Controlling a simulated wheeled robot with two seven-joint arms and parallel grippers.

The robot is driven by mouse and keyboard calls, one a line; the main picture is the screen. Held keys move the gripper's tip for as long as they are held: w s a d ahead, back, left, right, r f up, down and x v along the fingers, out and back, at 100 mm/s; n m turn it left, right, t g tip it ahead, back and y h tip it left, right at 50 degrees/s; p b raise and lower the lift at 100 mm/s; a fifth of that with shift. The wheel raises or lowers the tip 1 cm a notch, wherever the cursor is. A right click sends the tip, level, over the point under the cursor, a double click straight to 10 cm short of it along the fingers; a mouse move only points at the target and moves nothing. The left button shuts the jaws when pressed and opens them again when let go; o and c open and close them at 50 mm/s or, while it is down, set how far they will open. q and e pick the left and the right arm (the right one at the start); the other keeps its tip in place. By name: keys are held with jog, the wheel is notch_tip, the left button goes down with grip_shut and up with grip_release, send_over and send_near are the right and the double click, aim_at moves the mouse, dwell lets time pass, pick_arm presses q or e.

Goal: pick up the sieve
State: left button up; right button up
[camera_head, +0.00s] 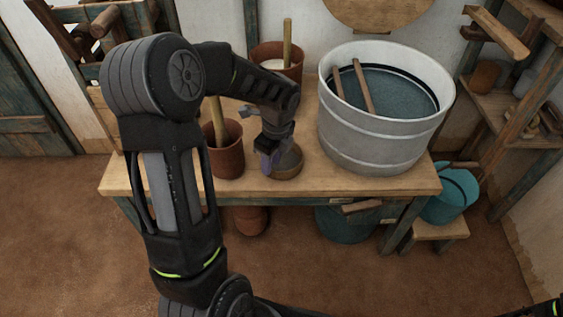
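A small round brown vessel with a raised rim (288,163), which looks like the sieve, sits on the wooden table between the brown pots and the big metal tub. My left arm comes in from the left and reaches over the table. My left gripper (269,155) points down at the left edge of this round thing. The fingers overlap its rim in the picture. They are small and dark, so I cannot tell if they touch it or how far apart they are.
The wooden table (345,184) also holds a large metal tub (365,150) with dark liquid and sticks. Two brown pots with wooden handles, the nearer one (228,160) and the farther one (291,68), stand close to my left arm. A teal bucket (449,196) is at the right.

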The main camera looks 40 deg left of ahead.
pick_arm(q)
jog(key=f, duration=0.3)
jog(key=shift+a+f+b, duration=0.1)
jog(key=shift+a+b, duration=0.1)
jog(key=shift+b, duration=0.15)
grip_shut()
dwell(0.4)
dwell(1.0)
